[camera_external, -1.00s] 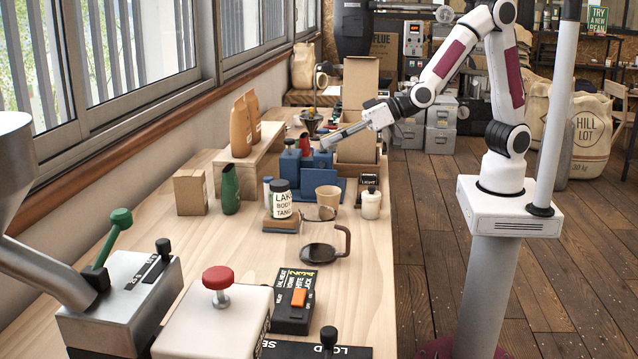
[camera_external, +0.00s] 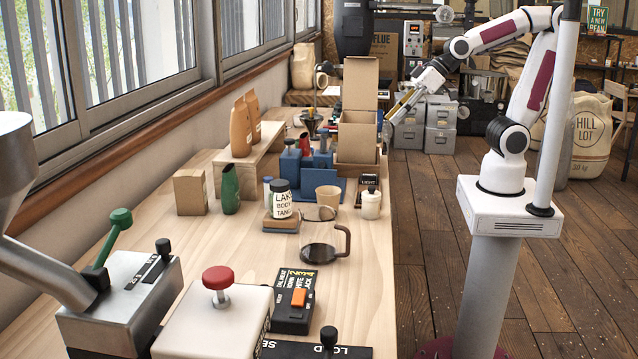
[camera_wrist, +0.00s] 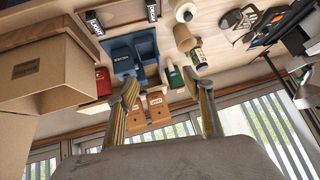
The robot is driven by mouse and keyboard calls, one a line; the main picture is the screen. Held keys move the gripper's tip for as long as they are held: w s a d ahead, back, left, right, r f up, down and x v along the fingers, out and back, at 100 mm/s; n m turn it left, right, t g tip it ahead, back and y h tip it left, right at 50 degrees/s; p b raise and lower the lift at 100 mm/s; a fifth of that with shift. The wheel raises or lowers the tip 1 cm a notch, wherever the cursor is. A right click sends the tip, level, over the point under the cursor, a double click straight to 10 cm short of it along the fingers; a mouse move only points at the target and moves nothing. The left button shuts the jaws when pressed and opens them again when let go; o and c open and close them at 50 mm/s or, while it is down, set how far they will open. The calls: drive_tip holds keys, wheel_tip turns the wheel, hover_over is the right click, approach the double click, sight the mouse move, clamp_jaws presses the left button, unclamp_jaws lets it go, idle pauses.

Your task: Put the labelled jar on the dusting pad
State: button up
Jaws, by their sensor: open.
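The labelled jar (camera_external: 281,203) is white with a dark lid and black lettering. In the external view it appears to stand upright on a small brown and blue-grey block (camera_external: 281,225), which may be the dusting pad; its base contact is hard to make out. A jar with a pale label, probably the same one, shows in the wrist view (camera_wrist: 197,59). My gripper (camera_external: 396,112) is open and empty, beside the cardboard box at the table's right edge, well away from the jar. Its two spread fingers also show in the wrist view (camera_wrist: 167,88).
An open cardboard box (camera_external: 358,137) stands near my gripper. Blue containers (camera_external: 322,160) stand behind. Table is clear left of the pan.

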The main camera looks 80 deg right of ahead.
drive_tip(key=s+d+f+g+h, duration=0.1)
drive_tip(key=s+d, duration=0.3)
drive_tip(key=s, duration=0.3)
drive_tip(key=s+d+g+h, duration=0.1)
drive_tip(key=s+d, duration=0.3)
drive_tip(key=s, duration=0.3)
drive_tip(key=shift+s+d+f+m+g, duration=0.2)
drive_tip(key=shift+f+m+g, duration=0.1)
drive_tip(key=shift+f+m, duration=0.1)
